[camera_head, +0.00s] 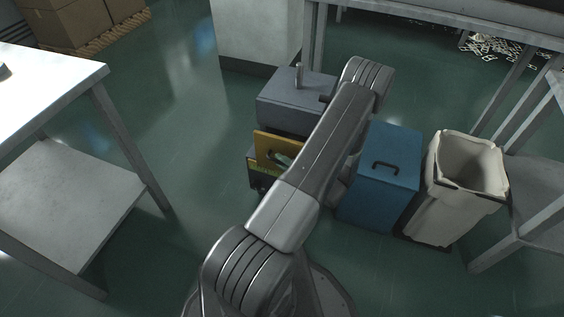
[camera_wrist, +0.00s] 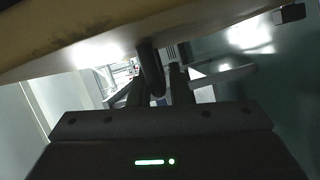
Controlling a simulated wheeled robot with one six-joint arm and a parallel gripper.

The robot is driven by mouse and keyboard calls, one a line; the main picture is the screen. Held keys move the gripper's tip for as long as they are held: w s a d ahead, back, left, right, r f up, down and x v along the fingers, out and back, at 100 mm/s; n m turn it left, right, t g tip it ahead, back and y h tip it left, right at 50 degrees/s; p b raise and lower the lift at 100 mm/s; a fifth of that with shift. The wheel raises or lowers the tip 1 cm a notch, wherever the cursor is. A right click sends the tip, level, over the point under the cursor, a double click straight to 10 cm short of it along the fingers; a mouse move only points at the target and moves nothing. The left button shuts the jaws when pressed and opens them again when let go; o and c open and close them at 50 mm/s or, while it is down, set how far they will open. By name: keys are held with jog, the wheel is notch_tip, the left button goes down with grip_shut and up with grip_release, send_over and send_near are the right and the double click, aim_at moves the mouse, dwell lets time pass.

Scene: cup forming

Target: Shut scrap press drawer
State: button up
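The scrap press is a grey box (camera_head: 288,105) on the floor in the head view, with a lever on top. A yellow panel (camera_head: 264,145) stands at its near side, with dark parts low beside it. My arm covers much of this area, so how far the drawer stands out is unclear. In the wrist view a tan panel (camera_wrist: 110,42) crosses the top, very close. A dark rounded bar (camera_wrist: 151,68) hangs from it between the two dark fingers of my gripper (camera_wrist: 160,88). The fingers look apart, with a gap beside the bar. In the head view my gripper is hidden behind my arm.
A blue box with a handle (camera_head: 385,180) and a cream lined bin (camera_head: 460,190) stand right of my arm. A white table (camera_head: 45,75) is at the left and a grey bench (camera_head: 440,15) at the back. Green floor lies open left of the press.

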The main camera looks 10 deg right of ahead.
aim_at(290, 156)
grip_shut()
jog(key=shift+w+d, duration=0.45)
jog(key=shift+w, duration=0.2)
jog(key=shift+w+d, duration=0.45)
jog(key=shift+w, duration=0.2)
jog(key=shift+w+d, duration=0.3)
jog(key=shift+w, duration=0.05)
jog(key=shift+o, duration=2.2)
grip_release()
jog(key=shift+w, duration=0.1)
jog(key=p+v, duration=0.2)
jog(key=v, duration=1.1)
jog(key=shift+s, duration=0.4)
jog(key=shift+d, duration=0.15)
